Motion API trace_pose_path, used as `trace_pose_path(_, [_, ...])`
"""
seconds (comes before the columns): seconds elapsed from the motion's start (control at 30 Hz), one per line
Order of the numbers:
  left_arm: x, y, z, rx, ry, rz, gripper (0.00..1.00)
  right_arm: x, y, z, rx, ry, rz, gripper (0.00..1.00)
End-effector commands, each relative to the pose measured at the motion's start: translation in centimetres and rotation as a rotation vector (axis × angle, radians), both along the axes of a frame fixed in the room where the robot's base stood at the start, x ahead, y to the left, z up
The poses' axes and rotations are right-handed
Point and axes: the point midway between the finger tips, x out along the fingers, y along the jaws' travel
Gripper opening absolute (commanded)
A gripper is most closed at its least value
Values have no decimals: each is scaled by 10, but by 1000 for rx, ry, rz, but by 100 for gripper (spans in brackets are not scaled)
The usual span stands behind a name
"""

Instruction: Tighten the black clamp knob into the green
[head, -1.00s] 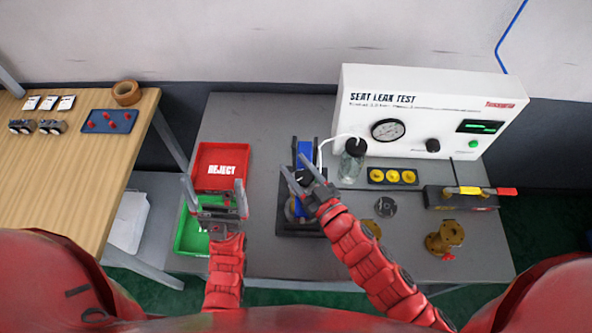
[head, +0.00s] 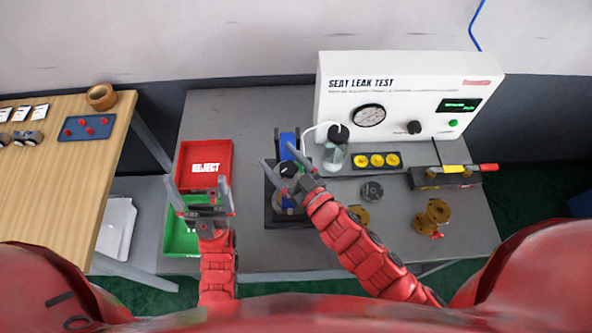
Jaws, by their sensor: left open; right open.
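The black clamp knob (head: 287,170) sits on top of a dark fixture (head: 279,219) with a blue upright part (head: 289,146) behind it. My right gripper (head: 279,156) is open, its two fingers above and around the knob in the picture; whether they touch it I cannot tell. Its fingers and wrist hide part of the fixture. No green band shows on the fixture at this size. My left gripper (head: 197,184) is open and empty, over the red and green trays.
The red REJECT tray (head: 222,150) and green tray (head: 173,238) lie left of the fixture. A glass bottle (head: 335,155) with a tube stands just right of it. The white leak-test box (head: 408,95) is behind. Brass flanged parts (head: 434,213) lie at the right.

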Motion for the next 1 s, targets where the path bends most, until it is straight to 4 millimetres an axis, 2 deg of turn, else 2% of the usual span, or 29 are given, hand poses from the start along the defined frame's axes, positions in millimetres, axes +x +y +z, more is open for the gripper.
trace_pose_path(0.23, [0,0,-3,0,0,0,100,-10,-10,0,-2,-3,-2,83])
trace_pose_path(0.5, [0,0,-2,0,0,0,100,-49,-36,-1,-1,4,-5,83])
trace_pose_path(0.7, [0,0,8,0,0,0,100,-74,-54,1,-1,5,-8,83])
trace_pose_path(1.0, [0,0,34,0,0,0,100,-116,-83,3,-2,6,-7,83])
